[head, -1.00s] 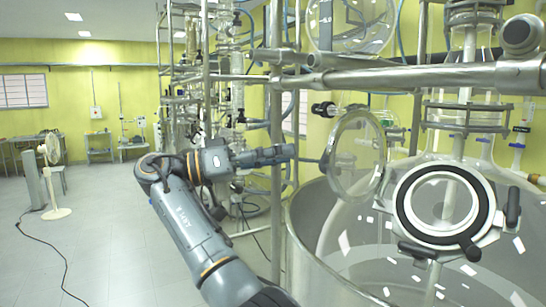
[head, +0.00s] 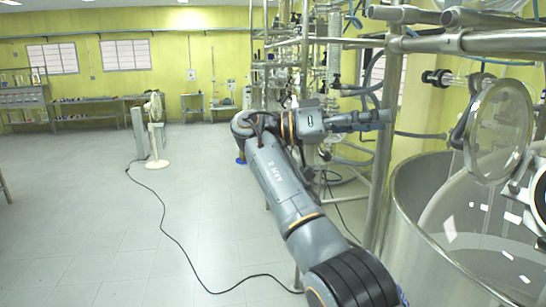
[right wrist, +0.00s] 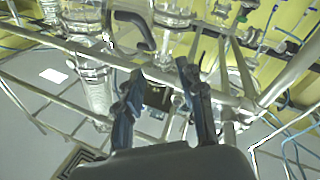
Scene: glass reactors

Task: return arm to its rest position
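My right arm reaches up and forward in the head view. Its right gripper (head: 385,119) points to the right, in front of the metal frame's uprights and left of the glass vessel. In the right wrist view the two dark fingers of the right gripper (right wrist: 164,75) stand apart with nothing between them, so it is open and empty. Pipes and glass parts show behind the fingers. My left gripper is out of view.
A large glass vessel (head: 415,225) with a round glass lid (head: 498,130) stands at the right. Metal pipes (head: 470,42) cross the upper right. A white fan (head: 155,130) stands on the floor, with a black cable nearby. Open floor fills the left.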

